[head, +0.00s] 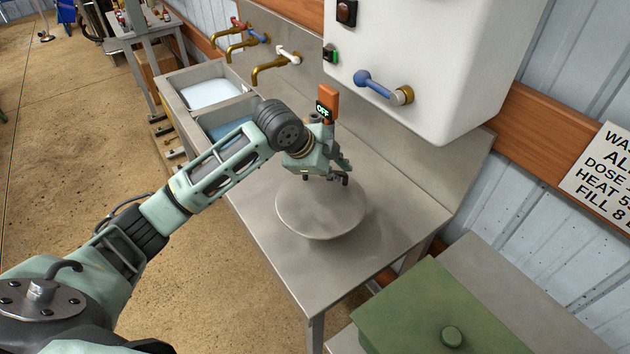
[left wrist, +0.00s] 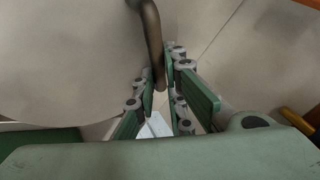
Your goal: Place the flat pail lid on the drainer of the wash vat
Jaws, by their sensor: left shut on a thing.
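The flat pail lid (head: 318,215) is a grey round disc over the bare metal drainer (head: 385,262), at the near end of the wash vat (head: 212,92). It looks roughly level. I cannot tell if it touches the drainer or is held just above it. My left gripper (head: 327,180) is over the lid's far part. In the left wrist view the gripper (left wrist: 162,98) is shut on the lid's dark bar handle (left wrist: 152,38), with the lid's grey face (left wrist: 60,60) at the left. My right gripper is out of view.
A white tank (head: 430,60) with a blue-handled tap overhangs the drainer. Brass taps (head: 268,68) project over the two basins. A green lidded box (head: 420,310) stands at the near right. Bare drainer surrounds the lid.

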